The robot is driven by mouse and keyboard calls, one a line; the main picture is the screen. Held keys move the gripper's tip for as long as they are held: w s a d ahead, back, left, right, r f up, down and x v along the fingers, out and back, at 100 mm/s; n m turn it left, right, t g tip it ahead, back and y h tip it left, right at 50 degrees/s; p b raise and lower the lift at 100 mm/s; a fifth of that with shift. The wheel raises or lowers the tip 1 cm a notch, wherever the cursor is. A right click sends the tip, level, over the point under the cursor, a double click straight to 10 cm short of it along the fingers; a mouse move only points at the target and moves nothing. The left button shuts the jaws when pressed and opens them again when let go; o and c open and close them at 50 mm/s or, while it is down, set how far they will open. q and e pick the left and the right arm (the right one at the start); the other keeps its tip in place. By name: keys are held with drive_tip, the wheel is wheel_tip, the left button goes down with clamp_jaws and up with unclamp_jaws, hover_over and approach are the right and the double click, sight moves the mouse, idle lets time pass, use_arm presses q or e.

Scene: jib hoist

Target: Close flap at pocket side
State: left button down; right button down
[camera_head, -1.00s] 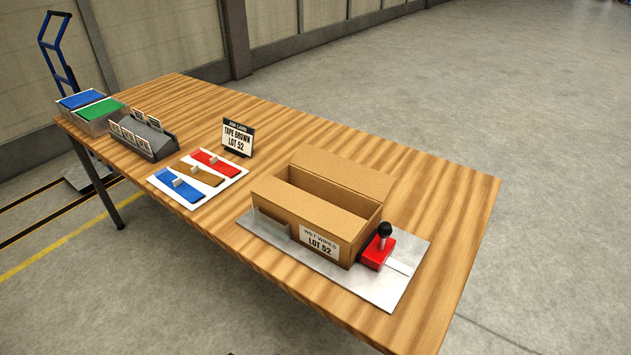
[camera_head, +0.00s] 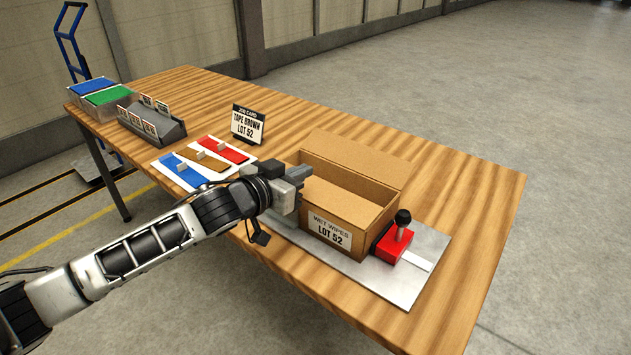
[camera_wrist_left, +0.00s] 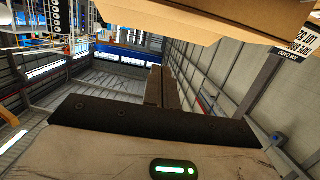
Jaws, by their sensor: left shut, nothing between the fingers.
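An open brown cardboard box (camera_head: 372,202), labelled "WET WIPES LOT 52", stands on a metal plate (camera_head: 425,262). Its far long flap (camera_head: 358,157) stands up, leaning outward; the inside looks empty. My left gripper (camera_head: 298,180) is shut and empty at the box's left end, near rim height. I cannot tell whether it touches the cardboard. The arm and gripper hide most of the metal pocket at the box's near left. In the left wrist view, my shut fingers (camera_wrist_left: 162,88) point up the picture, below the cardboard (camera_wrist_left: 185,22). My right gripper is not in view.
A red block with a black knob (camera_head: 396,241) sits at the box's right end. A job card (camera_head: 247,124) reading "TAPE BROWN LOT 52" stands behind. Blue, brown and red pieces (camera_head: 223,151) lie left. Bins (camera_head: 107,97) and a grey rack (camera_head: 150,124) stand far left. The table's right end is clear.

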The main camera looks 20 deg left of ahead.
sight(322, 184)
use_arm(q)
drive_tip(key=x, duration=0.4)
drive_tip(key=shift+r, duration=0.1)
drive_tip(key=f, duration=0.1)
drive_tip(key=w+f, duration=0.1)
drive_tip(key=f, duration=0.1)
drive_tip(key=shift+d+f, duration=0.2)
drive_tip(key=shift+f, duration=0.5)
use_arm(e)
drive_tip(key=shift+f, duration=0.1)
use_arm(q)
drive_tip(key=shift+p, duration=0.5)
drive_tip(key=shift+g+p, duration=0.3)
drive_tip(key=shift+p, duration=0.25)
drive_tip(key=shift+f, duration=0.65)
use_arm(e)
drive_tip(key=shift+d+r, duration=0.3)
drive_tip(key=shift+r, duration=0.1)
